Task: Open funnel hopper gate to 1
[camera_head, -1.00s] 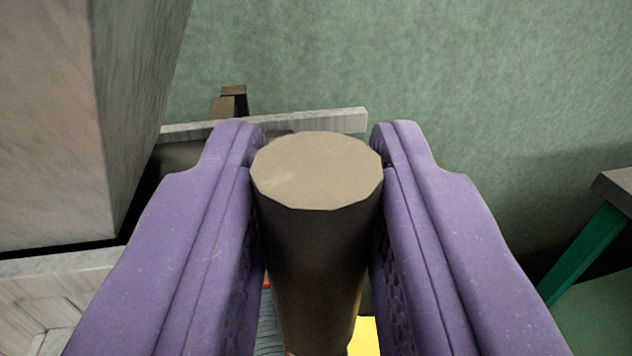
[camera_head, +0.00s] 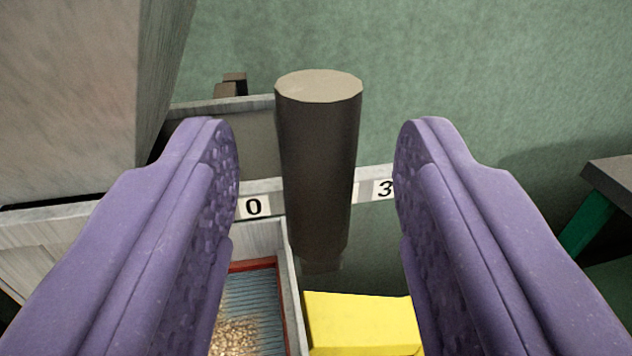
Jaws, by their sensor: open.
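A dark brown cylindrical handle (camera_head: 318,160) with a paler flat top stands upright in the middle of the head camera view. Behind it runs a pale scale strip (camera_head: 272,195) with the labels 0 and 3 showing on either side of the handle. The handle hides the part of the strip between them. My gripper (camera_head: 317,140) has two purple fingers spread wide on the left and right of the handle, with clear gaps on both sides. The large grey-brown hopper body (camera_head: 70,100) fills the upper left.
Below left is a tray with a red rim (camera_head: 252,265), a ribbed blue-grey floor and pale grain (camera_head: 236,335). A yellow block (camera_head: 360,322) lies below the handle. A green-legged stand (camera_head: 590,232) is at the right edge. The green floor behind is clear.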

